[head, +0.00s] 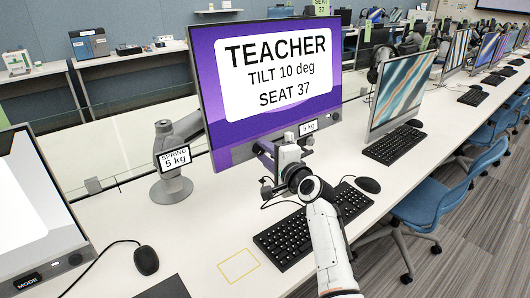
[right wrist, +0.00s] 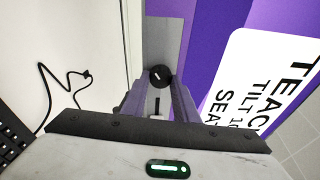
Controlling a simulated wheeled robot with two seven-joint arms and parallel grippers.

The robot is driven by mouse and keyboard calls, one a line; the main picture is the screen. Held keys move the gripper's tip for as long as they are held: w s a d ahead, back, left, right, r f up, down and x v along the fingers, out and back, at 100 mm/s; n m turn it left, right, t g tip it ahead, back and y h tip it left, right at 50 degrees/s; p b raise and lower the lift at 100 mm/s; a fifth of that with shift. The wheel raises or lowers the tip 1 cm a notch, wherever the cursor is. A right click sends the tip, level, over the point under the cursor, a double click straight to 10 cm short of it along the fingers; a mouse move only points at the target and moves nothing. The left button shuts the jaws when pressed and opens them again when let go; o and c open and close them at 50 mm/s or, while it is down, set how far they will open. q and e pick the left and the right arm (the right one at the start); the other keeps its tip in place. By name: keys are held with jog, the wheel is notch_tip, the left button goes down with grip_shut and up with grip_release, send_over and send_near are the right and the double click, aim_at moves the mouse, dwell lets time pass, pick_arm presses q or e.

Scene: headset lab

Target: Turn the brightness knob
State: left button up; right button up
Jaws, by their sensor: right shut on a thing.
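The monitor (head: 262,134) reading "TEACHER, TILT 10 deg, SEAT 37" stands on a grey arm mount (head: 172,185). The brightness knob (right wrist: 160,76) is a small black disc with a white mark on the monitor's grey lower bezel (right wrist: 163,38) in the right wrist view. My right gripper (head: 266,160) is at the monitor's lower edge. In the right wrist view its two fingers (right wrist: 159,92) stand on either side of the knob and are shut on it. In the head view the gripper hides the knob. My left gripper is not in view.
A black keyboard (head: 282,241) and mouse (head: 367,185) lie below the monitor. A "SPRING 5 kg" label (head: 174,159) is on the mount. Another monitor (head: 35,210) stands at left, and a striped one (head: 395,88) at right.

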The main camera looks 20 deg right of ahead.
jog(key=shift+m, duration=0.7)
jog(key=o, duration=1)
jog(key=shift+o, duration=0.2)
